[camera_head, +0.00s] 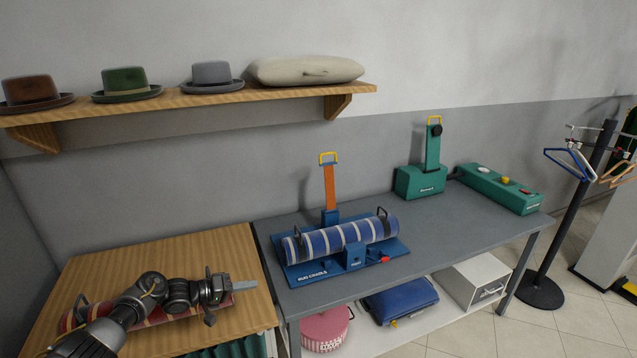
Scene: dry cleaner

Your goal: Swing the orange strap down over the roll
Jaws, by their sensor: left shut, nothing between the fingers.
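The orange strap (329,188) stands upright from a blue hinge block at the back of the blue rug cradle (308,272). It has a yellow handle loop at its top. The blue and white striped roll (338,237) lies in the cradle, with a dark handle at each end. The strap is behind the roll and not over it. A blue latch block (355,256) with a red lever stands at the cradle's front. My left gripper (243,285) is shut and empty, above the wooden table, left of the cradle and apart from it. My right gripper is out of view.
A red striped roll (160,313) lies on the wooden table (165,245), partly hidden by my left arm. A green upright device (422,180) and a green box with knobs (500,188) stand farther right on the grey table (455,222). A shelf (190,101) with hats hangs above.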

